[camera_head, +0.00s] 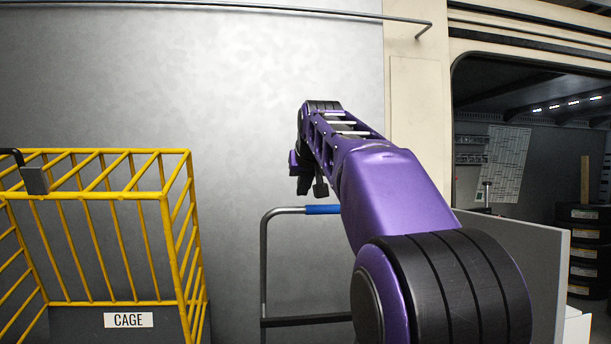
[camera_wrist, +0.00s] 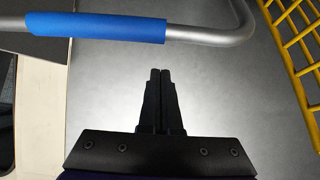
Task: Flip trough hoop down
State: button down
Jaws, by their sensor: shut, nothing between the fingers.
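The hoop is a grey tubular frame (camera_head: 264,265) with a blue grip sleeve (camera_head: 323,209) on its top bar. It stands upright in front of the grey wall, and its right side is hidden behind my arm. In the wrist view, the blue sleeve (camera_wrist: 95,27) and the grey bar with its rounded corner (camera_wrist: 210,37) cross the top of the picture. My gripper (camera_wrist: 160,72) is shut and empty, its fingertips together and apart from the bar in that picture. In the head view, the end of my arm is above the hoop's top bar, with the fingers hardly distinguishable.
A yellow barred cage (camera_head: 115,195) with a "CAGE" label stands left of the hoop; its bars also show at right in the wrist view (camera_wrist: 300,45). A pale panel (camera_head: 520,260) is at right, before an opening with stacked tyres (camera_head: 583,250). Plain wall lies behind.

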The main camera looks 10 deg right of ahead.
aim_at(306, 208)
jog(key=shift+s+f+b, duration=0.2)
jog(key=shift+s+f, duration=0.05)
jog(key=shift+s, duration=0.35)
jog(key=shift+s+f+b, duration=0.2)
jog(key=shift+s+f, duration=0.05)
jog(key=shift+s, duration=0.35)
jog(key=shift+s+f+b, duration=0.3)
jog(key=shift+s+f, duration=0.15)
jog(key=shift+s, duration=0.05)
jog(key=shift+f, duration=0.15)
